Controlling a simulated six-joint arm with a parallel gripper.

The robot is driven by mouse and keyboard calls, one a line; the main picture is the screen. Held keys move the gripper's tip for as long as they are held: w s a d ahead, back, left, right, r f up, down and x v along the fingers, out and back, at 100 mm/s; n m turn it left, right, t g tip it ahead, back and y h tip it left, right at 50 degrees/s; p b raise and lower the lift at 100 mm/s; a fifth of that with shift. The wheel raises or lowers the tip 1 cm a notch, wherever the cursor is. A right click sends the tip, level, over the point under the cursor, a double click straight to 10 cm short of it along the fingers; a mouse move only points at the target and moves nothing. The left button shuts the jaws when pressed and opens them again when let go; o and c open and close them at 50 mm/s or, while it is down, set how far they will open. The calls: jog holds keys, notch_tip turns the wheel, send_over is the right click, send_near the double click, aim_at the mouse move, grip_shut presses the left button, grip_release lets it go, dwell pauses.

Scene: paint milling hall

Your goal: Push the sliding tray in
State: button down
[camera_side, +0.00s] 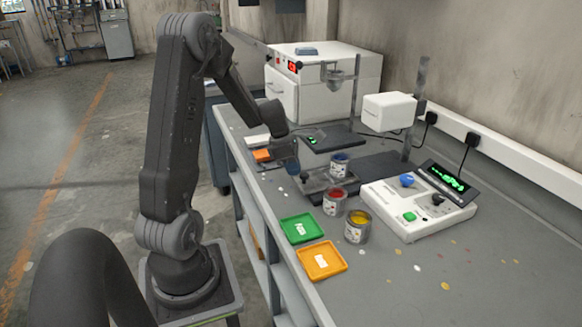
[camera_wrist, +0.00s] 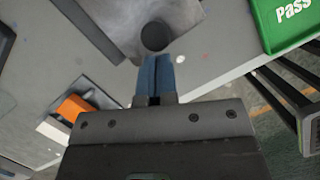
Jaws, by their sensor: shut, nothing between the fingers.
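The sliding tray (camera_side: 318,184) looks like a flat grey metal plate with a dark round knob. It sticks out toward the bench's front from the dark base (camera_side: 385,165) under a white head on a post. In the wrist view the tray (camera_wrist: 118,14) is at the top, and its knob (camera_wrist: 155,36) lies just beyond my fingertips. My gripper (camera_side: 293,168) is shut and empty, with its blue fingers (camera_wrist: 154,62) together and pointing at the knob. I cannot tell whether the fingers touch it.
A green tray (camera_side: 283,232) and an orange tray (camera_side: 338,268) lie toward the bench's front edge. A white instrument (camera_side: 400,225) stands to the right.

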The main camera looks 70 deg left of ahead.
send_near(326, 175)
jog(key=w+f, duration=0.2)
jog(key=f, duration=0.1)
jog(key=w+f, duration=0.1)
jog(key=w, duration=0.1)
jog(key=shift+w+d+f, duration=0.1)
jog(key=shift+d+f, duration=0.25)
